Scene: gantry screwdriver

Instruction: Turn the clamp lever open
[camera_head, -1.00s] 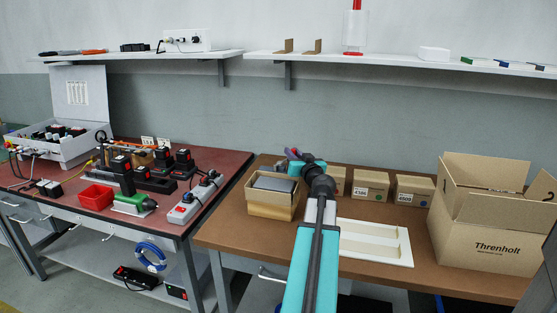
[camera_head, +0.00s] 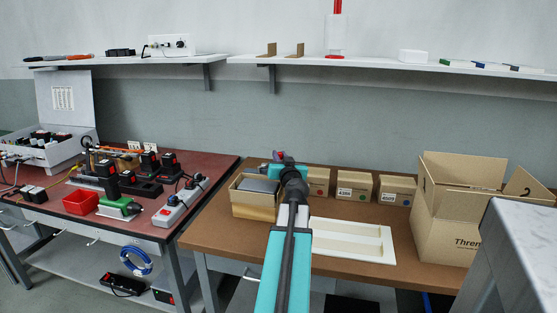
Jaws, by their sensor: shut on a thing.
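No clamp lever can be made out in this view. My turquoise arm reaches up from the bottom centre over the brown bench (camera_head: 215,236). My gripper (camera_head: 281,158), at its far end, is small and mostly hidden behind the dark wrist. It is shut on a small purple and red thing (camera_head: 278,155), too small to identify. This end shows above and behind the right side of an open carton (camera_head: 255,212) with a grey item in it.
Small labelled boxes (camera_head: 354,186) stand behind a white tray (camera_head: 345,240). A large open carton (camera_head: 450,210) is at right, partly behind a grey slab (camera_head: 510,255). The red-topped bench (camera_head: 150,222) at left holds tools and a power strip (camera_head: 182,202). A shelf (camera_head: 390,65) runs above.

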